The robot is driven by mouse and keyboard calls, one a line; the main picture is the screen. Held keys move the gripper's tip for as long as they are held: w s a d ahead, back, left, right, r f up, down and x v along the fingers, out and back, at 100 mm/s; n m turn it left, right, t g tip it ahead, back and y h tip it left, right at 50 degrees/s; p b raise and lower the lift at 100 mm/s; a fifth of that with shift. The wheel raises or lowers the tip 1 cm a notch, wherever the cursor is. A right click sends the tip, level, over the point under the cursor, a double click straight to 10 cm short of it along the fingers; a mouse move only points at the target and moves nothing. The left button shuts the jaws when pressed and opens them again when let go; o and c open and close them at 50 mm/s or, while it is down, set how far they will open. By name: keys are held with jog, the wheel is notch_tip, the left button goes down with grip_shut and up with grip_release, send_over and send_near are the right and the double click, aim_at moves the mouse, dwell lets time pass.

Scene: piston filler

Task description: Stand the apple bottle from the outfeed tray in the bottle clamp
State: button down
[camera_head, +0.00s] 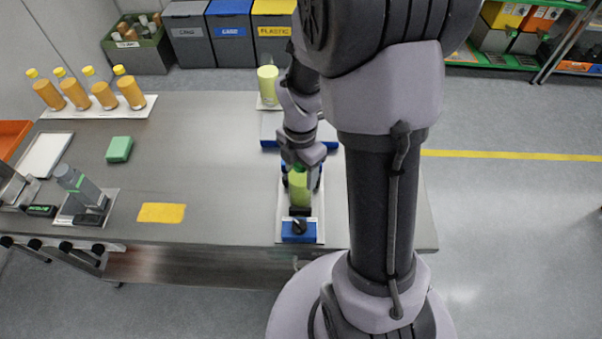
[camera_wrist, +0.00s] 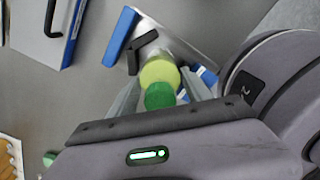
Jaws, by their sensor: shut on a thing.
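The apple bottle (camera_head: 299,190), yellow-green with a green cap, is upright in my gripper (camera_head: 301,172) at the bottle clamp. In the wrist view its green cap (camera_wrist: 160,95) and yellow-green body (camera_wrist: 160,70) show between the two fingers, which are shut on it. The bottle clamp (camera_head: 299,232) has a pale plate, a blue block and a dark jaw. In the wrist view the clamp's blue block (camera_wrist: 120,36) lies just beyond the bottle. The bottle's base is hidden, so I cannot tell whether it touches the clamp plate.
A white tray (camera_head: 146,112) with several orange, yellow-capped bottles stands at the back left. A clear cylinder of yellow-green liquid (camera_head: 268,86) stands behind the clamp. The table's middle is clear.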

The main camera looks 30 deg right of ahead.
jog(key=shift+r, duration=0.1)
jog(key=shift+c, duration=2.3)
grip_release()
notch_tip(320, 180, up, 12)
jog(key=p, duration=0.4)
jog(key=shift+p, duration=0.35)
jog(key=s+a+r+m+t+y, duration=0.1)
jog(key=s+a+r+m+t, duration=0.2)
jog(key=m, duration=0.9)
jog(key=s+a+r+m+t+y, duration=0.1)
jog(key=s+a+r+m+t, duration=0.1)
jog(key=s+a+r+m, duration=0.6)
jog(key=a+r+m, duration=0.2)
jog(key=a+m, duration=0.1)
jog(key=m, duration=0.1)
jog(key=shift+s+a+r+m+t, duration=0.2)
jog(key=shift+a+r+m+t, duration=0.1)
jog(key=shift+r+t, duration=0.1)
